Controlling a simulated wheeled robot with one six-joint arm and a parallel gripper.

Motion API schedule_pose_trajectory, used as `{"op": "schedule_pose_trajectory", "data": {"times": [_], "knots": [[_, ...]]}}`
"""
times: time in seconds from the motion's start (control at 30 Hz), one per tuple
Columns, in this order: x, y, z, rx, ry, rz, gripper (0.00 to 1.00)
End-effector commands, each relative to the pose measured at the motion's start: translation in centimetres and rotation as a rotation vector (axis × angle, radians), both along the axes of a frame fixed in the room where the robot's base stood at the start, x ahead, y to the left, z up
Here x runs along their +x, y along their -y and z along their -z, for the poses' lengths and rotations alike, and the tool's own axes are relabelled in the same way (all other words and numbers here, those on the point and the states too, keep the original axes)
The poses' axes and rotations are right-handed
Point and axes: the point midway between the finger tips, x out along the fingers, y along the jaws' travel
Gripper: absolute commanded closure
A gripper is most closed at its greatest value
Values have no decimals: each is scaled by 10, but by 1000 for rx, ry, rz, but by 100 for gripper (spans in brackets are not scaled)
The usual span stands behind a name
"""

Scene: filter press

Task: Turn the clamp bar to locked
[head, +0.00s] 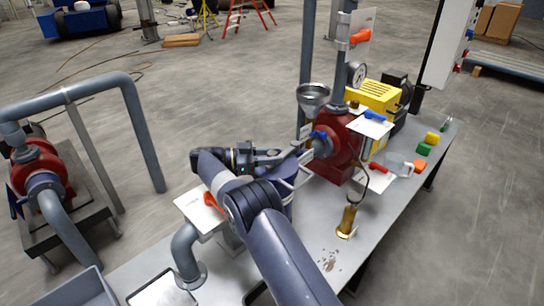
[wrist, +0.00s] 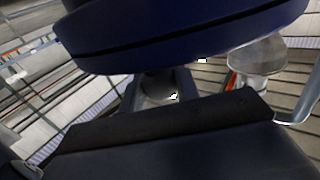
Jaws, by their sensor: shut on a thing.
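My gripper (head: 297,151) reaches right from my dark wrist to the front of the press, beside the red pump body (head: 345,145). It is shut on a slim grey bar, which seems to be the clamp bar; the grip is small and partly hidden. A dark blue round press body (head: 287,198) with pale metal bars stands just below, largely covered by my arm. In the wrist view, large dark blue surfaces fill the top and bottom, with a dark strip (wrist: 165,125) between them. The clamp bar's angle cannot be told.
A metal funnel (head: 313,93) stands close above my gripper; it also shows in the wrist view (wrist: 257,57). A blue valve handle (head: 320,136) is very near.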

Motion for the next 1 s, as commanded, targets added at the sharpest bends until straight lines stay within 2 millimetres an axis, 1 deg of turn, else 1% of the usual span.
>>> {"op": "schedule_pose_trajectory", "data": {"times": [0.3, 0.33, 0.53, 0.57, 0.83, 0.93, 1.0], "knots": [[1, 1, -3, -3, 5, -1, 100], [1, 1, -3, -3, 5, -1, 68], [1, 1, -2, -2, 3, -1, 51], [1, 1, -2, -2, 3, -1, 50], [0, 0, -3, -1, 3, -1, 50], [1, 0, -14, 1, 6, -1, 50], [0, 0, -25, 2, 6, -1, 50]]}}
